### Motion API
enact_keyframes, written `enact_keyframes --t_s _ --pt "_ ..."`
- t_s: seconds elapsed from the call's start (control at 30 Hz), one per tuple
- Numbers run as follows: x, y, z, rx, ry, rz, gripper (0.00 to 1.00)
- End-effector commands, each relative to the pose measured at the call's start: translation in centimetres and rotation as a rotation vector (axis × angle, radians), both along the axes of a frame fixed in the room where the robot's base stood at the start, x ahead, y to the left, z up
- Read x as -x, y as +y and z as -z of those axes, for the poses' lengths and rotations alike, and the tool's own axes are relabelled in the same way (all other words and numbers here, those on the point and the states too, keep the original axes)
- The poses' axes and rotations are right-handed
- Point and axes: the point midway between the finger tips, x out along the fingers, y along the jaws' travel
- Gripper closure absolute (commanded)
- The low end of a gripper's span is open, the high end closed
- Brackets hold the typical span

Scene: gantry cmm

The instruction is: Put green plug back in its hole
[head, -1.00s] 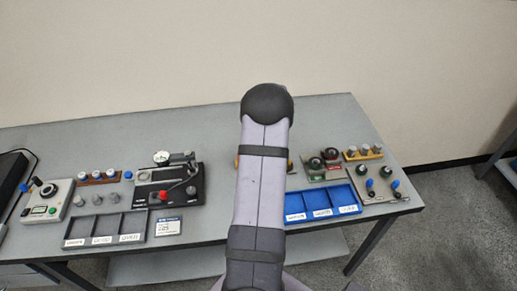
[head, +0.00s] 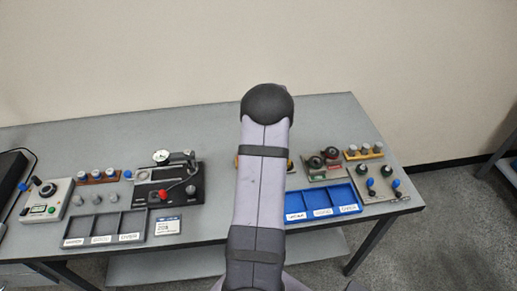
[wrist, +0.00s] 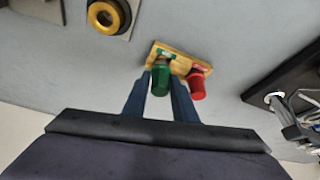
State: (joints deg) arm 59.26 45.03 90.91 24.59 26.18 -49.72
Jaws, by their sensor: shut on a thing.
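The green plug (wrist: 161,80) is between the fingers of my gripper (wrist: 160,93) in the wrist view; the gripper is shut on it. Its far end overlaps the left part of a small yellow-tan block (wrist: 180,59). I cannot tell whether the plug is in a hole or above it, and the hole itself is hidden. A red plug (wrist: 197,84) is at the right end of the same block, just right of my right finger. In the head view my own arm covers the gripper and the plug, and only an edge of the block (head: 290,164) shows.
In the wrist view, a yellow ring on a dark part (wrist: 103,15) is at upper left, and a black dial-gauge stand (wrist: 270,88) is at right. The head view shows a blue tray (head: 322,218), a grey tray (head: 105,243) and a control box (head: 43,212).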

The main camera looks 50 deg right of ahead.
Motion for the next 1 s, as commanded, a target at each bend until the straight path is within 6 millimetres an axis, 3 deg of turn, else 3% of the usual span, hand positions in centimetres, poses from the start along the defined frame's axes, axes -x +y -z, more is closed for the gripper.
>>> enact_keyframes --t_s 1.0 --pt "-0.02 -0.04 1.03 0.001 0.000 0.000 1.00"
